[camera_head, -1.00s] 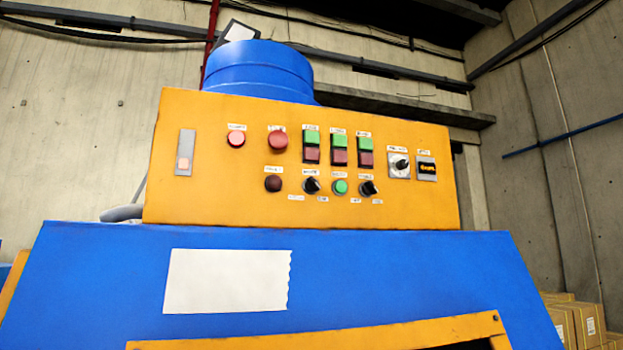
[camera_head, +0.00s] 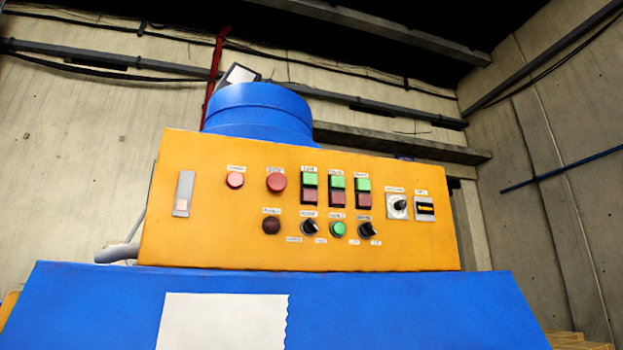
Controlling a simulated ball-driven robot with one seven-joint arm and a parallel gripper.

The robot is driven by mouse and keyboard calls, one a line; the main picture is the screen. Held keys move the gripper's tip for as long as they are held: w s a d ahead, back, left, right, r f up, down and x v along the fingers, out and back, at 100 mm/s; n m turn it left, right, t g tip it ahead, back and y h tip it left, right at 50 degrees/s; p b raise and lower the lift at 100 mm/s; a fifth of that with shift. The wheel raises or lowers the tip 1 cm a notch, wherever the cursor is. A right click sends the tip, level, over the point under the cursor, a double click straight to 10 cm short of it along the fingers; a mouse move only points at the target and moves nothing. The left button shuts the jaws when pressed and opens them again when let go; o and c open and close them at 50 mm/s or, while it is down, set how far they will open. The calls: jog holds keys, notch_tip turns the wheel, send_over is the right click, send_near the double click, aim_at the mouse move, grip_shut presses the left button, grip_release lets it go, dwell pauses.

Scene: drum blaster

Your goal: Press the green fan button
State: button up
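A yellow control panel (camera_head: 200,235) sits on top of a blue machine body (camera_head: 400,305). Several green buttons show on it. Three green-over-red pairs stand in the upper row, with green halves at the left (camera_head: 310,180), middle (camera_head: 337,183) and right (camera_head: 363,185). A round green button (camera_head: 338,229) sits in the lower row between two black knobs (camera_head: 309,227) (camera_head: 367,230). The small labels are too blurred to read, so I cannot tell which button is the fan's. Nothing covers the buttons. My gripper is not in view.
Cardboard boxes (camera_head: 575,341) stand at the lower right. The space before the panel looks clear.

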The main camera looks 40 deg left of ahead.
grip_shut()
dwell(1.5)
